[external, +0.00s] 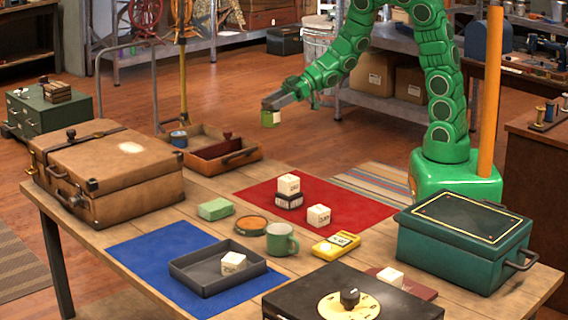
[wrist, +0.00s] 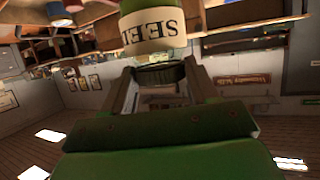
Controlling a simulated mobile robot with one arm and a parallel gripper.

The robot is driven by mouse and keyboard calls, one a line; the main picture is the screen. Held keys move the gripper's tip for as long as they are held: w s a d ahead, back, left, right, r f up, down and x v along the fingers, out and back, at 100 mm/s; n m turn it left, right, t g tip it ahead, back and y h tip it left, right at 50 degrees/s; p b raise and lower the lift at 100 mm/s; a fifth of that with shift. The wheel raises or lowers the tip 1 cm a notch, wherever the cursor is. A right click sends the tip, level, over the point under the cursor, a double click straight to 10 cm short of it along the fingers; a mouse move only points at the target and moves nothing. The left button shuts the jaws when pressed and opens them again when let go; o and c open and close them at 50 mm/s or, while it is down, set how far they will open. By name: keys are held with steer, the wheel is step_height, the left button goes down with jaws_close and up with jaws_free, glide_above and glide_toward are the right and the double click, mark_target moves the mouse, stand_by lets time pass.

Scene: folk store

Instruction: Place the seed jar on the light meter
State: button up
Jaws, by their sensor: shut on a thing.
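The seed jar (external: 270,118) is a small green jar with a pale label. My gripper (external: 275,103) is shut on it and holds it in the air above the far side of the table. In the wrist view the jar (wrist: 153,32) shows large at the top, with "SEE" readable on its label, at the tips of my gripper (wrist: 160,72). The light meter (external: 336,243) is a flat yellow device with a pale dial face. It lies on the table right of the green mug, well below and to the right of the jar, with nothing on it.
A green mug (external: 282,240) stands close left of the meter. White blocks (external: 318,216) sit on the red mat (external: 370,213) behind it. A black box with a dial (external: 295,300) is in front, a dark green case (external: 415,243) to the right. A wooden tray (external: 250,156) lies at the back.

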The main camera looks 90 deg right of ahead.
steer(key=s+a+r+n+g+y, duration=0.1)
steer(key=s+a+n+g+y, duration=0.15)
steer(key=a, duration=0.75)
steer(key=s+a+r+n+g+y, duration=0.1)
steer(key=a+n+g+y, duration=0.15)
steer(key=a, duration=0.65)
steer(key=s+a+r+n+g+y, duration=0.15)
steer(key=a+n, duration=0.25)
steer(key=a, duration=0.6)
steer(key=s+a+f+n+g, duration=0.2)
steer(key=s+a+n+g, duration=0.75)
steer(key=s+a, duration=0.95)
steer(key=shift+m+g, duration=0.5)
steer(key=shift+m, duration=0.15)
steer(key=shift+w+a+f, duration=1.25)
steer(key=shift+a+f, duration=0.2)
steer(key=shift+f, duration=0.7)
steer(key=shift+w+a+f, duration=1.3)
steer(key=shift+a+f, duration=0.1)
steer(key=shift+f, duration=0.75)
steer(key=shift+w+a+f, duration=1.25)
steer(key=shift+a+f, duration=0.2)
steer(key=shift+f, duration=0.7)
steer(key=shift+f, duration=0.1)
steer(key=o, duration=1.2)
